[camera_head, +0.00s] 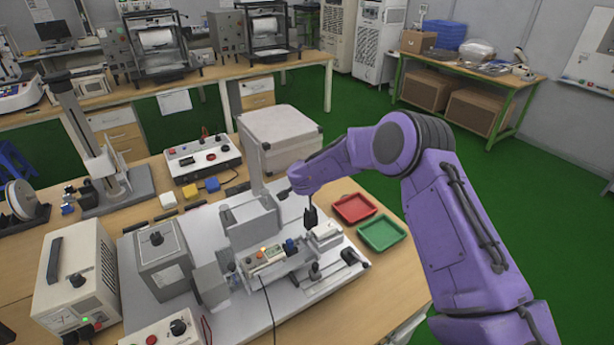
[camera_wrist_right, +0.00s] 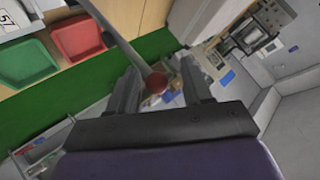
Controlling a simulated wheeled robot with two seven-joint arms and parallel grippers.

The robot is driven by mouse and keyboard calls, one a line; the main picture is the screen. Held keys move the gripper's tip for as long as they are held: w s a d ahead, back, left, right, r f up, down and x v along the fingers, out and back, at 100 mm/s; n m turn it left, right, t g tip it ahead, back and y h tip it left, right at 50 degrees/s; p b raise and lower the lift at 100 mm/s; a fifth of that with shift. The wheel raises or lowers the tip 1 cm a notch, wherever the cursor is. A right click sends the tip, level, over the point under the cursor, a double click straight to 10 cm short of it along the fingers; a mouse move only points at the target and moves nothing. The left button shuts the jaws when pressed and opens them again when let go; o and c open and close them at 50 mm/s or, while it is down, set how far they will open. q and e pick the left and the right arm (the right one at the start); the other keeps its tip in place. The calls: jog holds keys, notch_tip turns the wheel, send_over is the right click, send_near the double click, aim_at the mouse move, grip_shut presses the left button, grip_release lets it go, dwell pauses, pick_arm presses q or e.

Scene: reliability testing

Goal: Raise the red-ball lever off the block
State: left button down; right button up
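The red-ball lever shows in the right wrist view as a dark red ball (camera_wrist_right: 157,83) on a grey rod (camera_wrist_right: 122,38) that runs to the upper left. My right gripper (camera_wrist_right: 160,70) is open, with its two fingers on either side of the ball and a gap on each side. I cannot tell how deep the ball sits between the fingers. In the head view my right gripper (camera_head: 310,216) points down over the fixture (camera_head: 256,228), and the red ball cannot be made out there. I cannot tell which part is the block. My left gripper is not in view.
A red tray (camera_head: 355,208) and a green tray (camera_head: 381,233) lie right of the fixture. A grey upright box (camera_head: 162,262) and a white power unit (camera_head: 80,275) stand to the left. A control box (camera_head: 203,158) and a white box (camera_head: 280,138) stand behind.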

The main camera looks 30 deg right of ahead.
jog(key=b+v, duration=0.2)
jog(key=v, duration=0.7)
jog(key=shift+s+a+r, duration=0.15)
jog(key=shift+s+r, duration=0.1)
jog(key=shift+r, duration=0.05)
jog(key=shift+a, duration=0.1)
